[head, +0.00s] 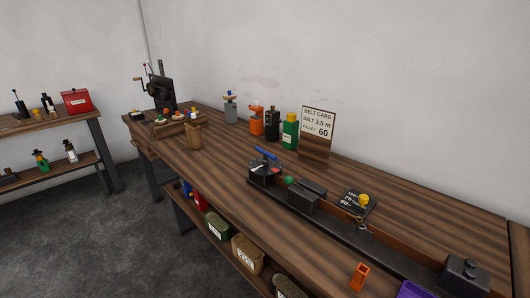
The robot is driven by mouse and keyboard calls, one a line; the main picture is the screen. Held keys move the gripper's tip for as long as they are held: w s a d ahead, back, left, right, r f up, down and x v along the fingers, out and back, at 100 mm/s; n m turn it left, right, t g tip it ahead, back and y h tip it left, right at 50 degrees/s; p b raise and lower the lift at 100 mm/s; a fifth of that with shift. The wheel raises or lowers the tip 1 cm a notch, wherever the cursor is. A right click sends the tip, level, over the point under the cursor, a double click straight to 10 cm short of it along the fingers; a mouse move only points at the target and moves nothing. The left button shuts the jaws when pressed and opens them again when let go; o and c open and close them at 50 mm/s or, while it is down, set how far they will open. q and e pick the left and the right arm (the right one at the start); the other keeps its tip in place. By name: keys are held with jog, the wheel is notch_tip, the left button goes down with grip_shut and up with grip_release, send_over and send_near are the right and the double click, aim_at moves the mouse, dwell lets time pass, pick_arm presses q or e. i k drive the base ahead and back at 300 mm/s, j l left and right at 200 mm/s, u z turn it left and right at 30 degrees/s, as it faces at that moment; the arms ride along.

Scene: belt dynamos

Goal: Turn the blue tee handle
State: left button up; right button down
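A blue handle bar (266,152) sits tilted on top of a dark round housing (264,172) near the middle of the workbench, at the left end of a long black rail. I take it for the blue tee handle; its stem is too small to make out. Nothing touches the bar. Neither of my grippers shows in the head view.
The wooden workbench (225,163) runs along the wall. A belt card (318,128) and several bottles, including a green one (290,131), stand behind the handle. A black block (307,194) sits right of it. Bare wood lies to its left.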

aim_at(265, 153)
jog(key=i+j+z, duration=0.4)
jog(key=j, duration=0.7)
jog(key=i+j+z, duration=0.45)
jog(key=j, duration=0.75)
jog(key=j+z, duration=0.4)
jog(key=j, duration=0.85)
jog(key=j+z, duration=0.4)
jog(key=j, duration=0.9)
